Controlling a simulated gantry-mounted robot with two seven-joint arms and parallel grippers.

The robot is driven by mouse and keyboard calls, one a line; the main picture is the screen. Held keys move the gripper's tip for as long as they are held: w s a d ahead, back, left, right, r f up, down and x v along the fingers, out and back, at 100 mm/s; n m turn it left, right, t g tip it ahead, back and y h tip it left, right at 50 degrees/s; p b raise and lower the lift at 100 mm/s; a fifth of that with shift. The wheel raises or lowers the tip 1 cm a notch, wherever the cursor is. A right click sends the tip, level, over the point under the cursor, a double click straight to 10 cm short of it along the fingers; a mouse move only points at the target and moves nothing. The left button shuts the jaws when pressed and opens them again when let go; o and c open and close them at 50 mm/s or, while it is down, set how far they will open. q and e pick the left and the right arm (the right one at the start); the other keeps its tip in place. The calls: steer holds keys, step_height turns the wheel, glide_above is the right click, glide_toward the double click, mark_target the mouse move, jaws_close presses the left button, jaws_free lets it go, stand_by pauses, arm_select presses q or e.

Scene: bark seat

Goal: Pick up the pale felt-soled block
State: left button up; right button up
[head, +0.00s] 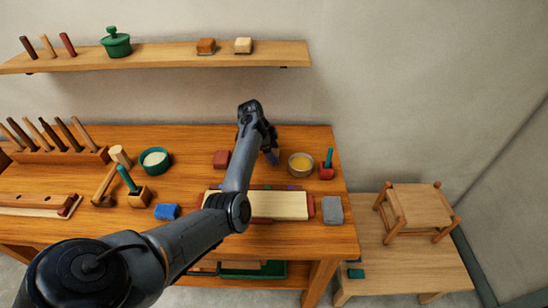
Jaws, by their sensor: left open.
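The pale block (243,45), with a thin darker layer under it, sits near the right end of the wall shelf (150,56). A brown block (206,46) of similar shape sits just to its left on the same shelf. My left gripper (272,157) is over the back right of the workbench, well below the shelf and apart from the pale block. It is open, points down, and nothing shows between its fingers, though they are small and partly hidden by my arm. My right gripper is not in view.
A bowl of yellow stuff (301,164) stands right of my left gripper, a red block (221,159) left of it. A green lidded pot (116,43) and several pegs stand on the shelf's left. A pale board (280,205) and a grey block (333,210) lie in front.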

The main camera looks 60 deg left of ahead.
mark_target(278, 152)
arm_select(q)
steer(key=shift+w+d+f, duration=0.1)
steer(key=shift+w+f, duration=0.05)
steer(key=shift+f, duration=0.25)
steer(key=c, duration=1.1)
steer(key=shift+o, duration=0.2)
steer(key=shift+r, duration=0.1)
steer(key=shift+r, duration=0.6)
step_height(278, 152, up, 3)
steer(key=shift+f+p, duration=0.1)
steer(key=shift+p, duration=0.4)
steer(key=w+d+r+p, duration=0.1)
steer(key=w+d+r, duration=0.3)
steer(key=d, duration=0.6)
step_height(278, 152, up, 3)
steer(key=shift+w+d+f, duration=0.1)
steer(key=shift+w+d, duration=0.1)
steer(key=shift+d, duration=0.2)
